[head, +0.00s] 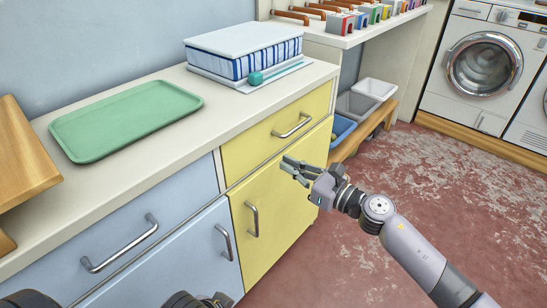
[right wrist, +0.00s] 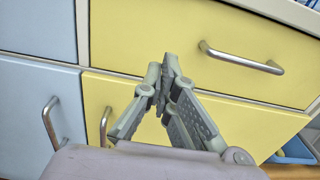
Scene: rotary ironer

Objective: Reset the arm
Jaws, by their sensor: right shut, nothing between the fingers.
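My right gripper (head: 290,167) is shut and empty in the head view, held in front of the yellow cabinet (head: 275,200). It points left, just below the yellow drawer's handle (head: 292,126). In the right wrist view the right gripper's fingertips (right wrist: 166,75) meet, with the yellow drawer front (right wrist: 160,40) behind them. Nothing is between the fingers. Whether it touches the cabinet I cannot tell, but no handle is in its grip. At the bottom left of the head view, dark parts of my left arm show; the left gripper's fingers cannot be made out.
The counter (head: 190,192) holds a green tray (head: 125,118), a stack of striped cloth (head: 245,50) and a wooden board (head: 22,160). Blue-grey cabinet fronts (head: 165,270) stand left. Bins (head: 357,105) sit on a low shelf. A washing machine (head: 482,70) stands back right. The floor (head: 450,190) at right is clear.

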